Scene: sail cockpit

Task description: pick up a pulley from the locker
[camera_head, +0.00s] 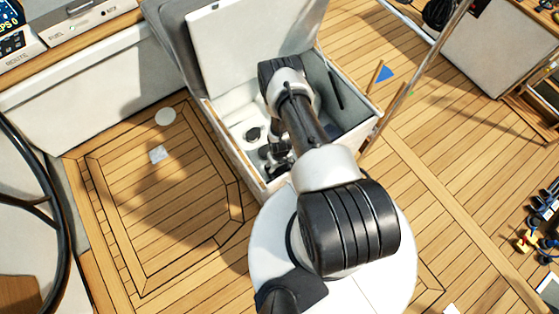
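The locker (228,162) is an open white box with wood trim, its lid (250,40) raised at the back. My arm reaches over its front edge into it. My gripper (276,160) is low inside the locker, small and dark, partly hidden by my own arm; I cannot tell whether its fingers are open or shut. A small dark round thing (253,134), possibly a pulley, lies on the pale locker floor just left of my gripper, seemingly apart from it. The middle of the locker is hidden behind my arm.
A dark bar-like thing (336,90) is at the locker's right inner side. A black steering wheel (58,200) stands at the left edge. Blue-and-black gear (540,225) lies far right. Deck left of the locker is mostly clear.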

